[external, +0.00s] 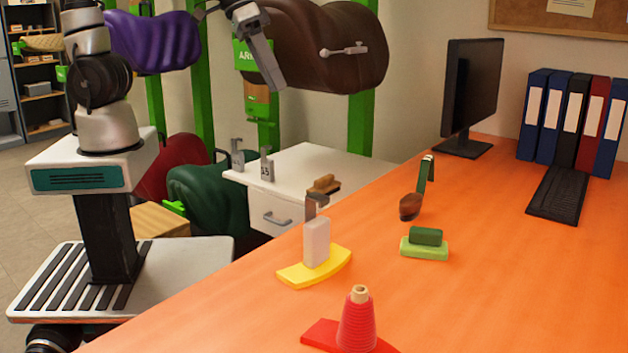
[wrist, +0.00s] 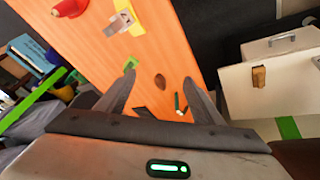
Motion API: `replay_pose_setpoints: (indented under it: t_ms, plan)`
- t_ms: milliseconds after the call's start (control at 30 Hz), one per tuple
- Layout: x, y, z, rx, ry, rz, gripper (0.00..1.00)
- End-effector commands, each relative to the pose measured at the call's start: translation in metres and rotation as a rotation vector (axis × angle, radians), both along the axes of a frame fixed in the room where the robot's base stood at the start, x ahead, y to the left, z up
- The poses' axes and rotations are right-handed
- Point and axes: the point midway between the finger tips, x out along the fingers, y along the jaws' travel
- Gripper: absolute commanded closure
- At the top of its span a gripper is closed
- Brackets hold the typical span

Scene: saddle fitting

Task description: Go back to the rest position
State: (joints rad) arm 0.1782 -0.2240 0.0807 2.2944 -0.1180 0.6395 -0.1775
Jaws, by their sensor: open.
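My gripper (wrist: 159,76) shows in the wrist view with its two dark fingers spread wide and nothing between them. It is in the air, and the orange desk (wrist: 170,30) lies beyond its fingertips. In the external view my arm rises at the left, leaves the top of the picture and comes back in at the top middle. A grey end part of it (external: 262,52) hangs there in front of the brown saddle (external: 325,45), well clear of the desk (external: 480,270). Its fingers are not clear in that view.
On the desk are a red cone (external: 357,322), a grey block (external: 316,243) on a yellow base (external: 300,273), a green block (external: 425,250), a brown oval piece (external: 410,207), a monitor (external: 472,95) and a keyboard (external: 558,193). A white cabinet (external: 310,170) and saddles on green posts stand behind.

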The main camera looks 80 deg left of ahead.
Motion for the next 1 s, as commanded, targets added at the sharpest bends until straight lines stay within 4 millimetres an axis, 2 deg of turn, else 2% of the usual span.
replay_pose_setpoints:
  t_ms: [67,300,567,633,1000]
  plan:
    - [-0.018,0.021,0.006,-0.048,-0.049,0.119,0.39]
    - [-0.077,0.037,0.030,0.070,-0.076,-0.016,0.39]
    - [-0.132,0.056,0.038,0.198,-0.085,-0.108,0.39]
    - [-0.132,0.056,0.063,0.200,-0.079,-0.114,0.39]
    - [-0.131,0.056,0.142,0.199,-0.078,-0.113,0.39]
